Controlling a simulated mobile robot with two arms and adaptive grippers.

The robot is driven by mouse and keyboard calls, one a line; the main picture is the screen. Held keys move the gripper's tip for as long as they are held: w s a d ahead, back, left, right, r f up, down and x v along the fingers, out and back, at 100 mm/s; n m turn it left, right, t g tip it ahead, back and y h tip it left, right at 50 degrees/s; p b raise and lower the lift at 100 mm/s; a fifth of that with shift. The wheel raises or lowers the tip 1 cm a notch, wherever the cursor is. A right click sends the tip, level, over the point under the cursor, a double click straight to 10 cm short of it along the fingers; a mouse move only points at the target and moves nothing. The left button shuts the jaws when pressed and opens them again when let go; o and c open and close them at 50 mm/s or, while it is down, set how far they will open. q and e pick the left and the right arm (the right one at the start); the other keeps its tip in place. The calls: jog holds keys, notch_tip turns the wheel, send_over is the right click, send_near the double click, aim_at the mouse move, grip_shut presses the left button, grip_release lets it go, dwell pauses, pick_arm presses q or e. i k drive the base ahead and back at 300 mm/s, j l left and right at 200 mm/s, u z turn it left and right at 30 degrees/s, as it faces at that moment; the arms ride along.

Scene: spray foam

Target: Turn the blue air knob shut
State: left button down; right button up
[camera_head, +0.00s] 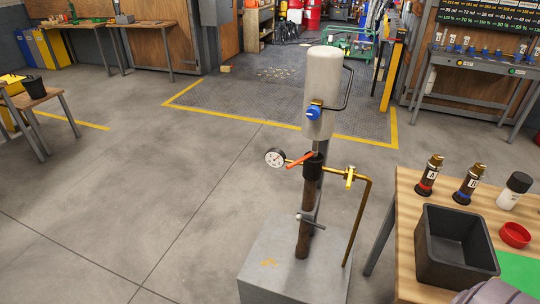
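The blue air knob (313,113) sits on a brass fitting at the front of a pale upright cylinder (324,75). The cylinder stands on a dark post above a grey block base (275,262). Below the knob are a red lever (299,160), a round white gauge (275,157) and a brass pipe (361,215) with a yellow valve handle. The knob is too small to tell whether it is open or shut.
Open concrete floor lies left of the stand.

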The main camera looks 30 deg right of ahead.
aim_at(313, 112)
jog(key=z, duration=1.35)
